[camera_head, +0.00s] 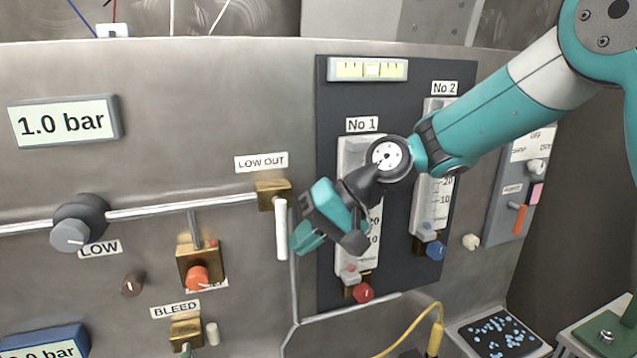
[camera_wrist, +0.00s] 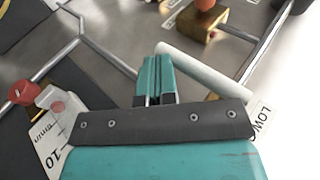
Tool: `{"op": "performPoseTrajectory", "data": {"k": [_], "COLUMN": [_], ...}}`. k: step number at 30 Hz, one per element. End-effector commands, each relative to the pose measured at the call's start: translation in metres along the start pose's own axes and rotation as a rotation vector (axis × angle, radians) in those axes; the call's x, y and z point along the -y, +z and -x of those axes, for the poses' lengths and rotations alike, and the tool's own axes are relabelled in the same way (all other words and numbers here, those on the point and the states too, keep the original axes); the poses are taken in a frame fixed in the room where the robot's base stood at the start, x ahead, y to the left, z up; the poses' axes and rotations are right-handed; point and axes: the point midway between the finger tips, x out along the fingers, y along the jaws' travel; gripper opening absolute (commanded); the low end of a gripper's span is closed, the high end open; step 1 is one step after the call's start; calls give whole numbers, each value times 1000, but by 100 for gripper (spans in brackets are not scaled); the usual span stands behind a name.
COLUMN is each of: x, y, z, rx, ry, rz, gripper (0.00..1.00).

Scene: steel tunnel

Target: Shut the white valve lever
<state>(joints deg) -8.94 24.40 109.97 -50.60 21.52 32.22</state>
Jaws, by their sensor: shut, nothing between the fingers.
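The white valve lever (camera_head: 282,230) hangs straight down from a brass valve body (camera_head: 274,194) under the "LOW OUT" label (camera_head: 261,162). My gripper (camera_head: 301,238) is shut and empty, just to the right of the lever's lower half in the head view. In the wrist view the white lever (camera_wrist: 205,70) runs slantwise beside and beyond my closed fingertips (camera_wrist: 156,78). I cannot tell whether the fingers touch it.
A dark board with the No 1 gauge (camera_head: 351,160) and No 2 gauge (camera_head: 437,118) lies behind my arm. A red knob (camera_head: 364,293) is below my gripper. An orange knob (camera_head: 197,277) and the LOW knob (camera_head: 70,236) are to the left. A thin pipe (camera_head: 294,295) runs down nearby.

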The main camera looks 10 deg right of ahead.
Motion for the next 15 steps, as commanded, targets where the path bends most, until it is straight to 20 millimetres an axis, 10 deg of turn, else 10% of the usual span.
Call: {"op": "performPoseTrajectory", "data": {"k": [15], "x": [61], "y": [-11], "z": [56], "rx": [-3], "ry": [-5], "rz": [11], "gripper": [0]}}
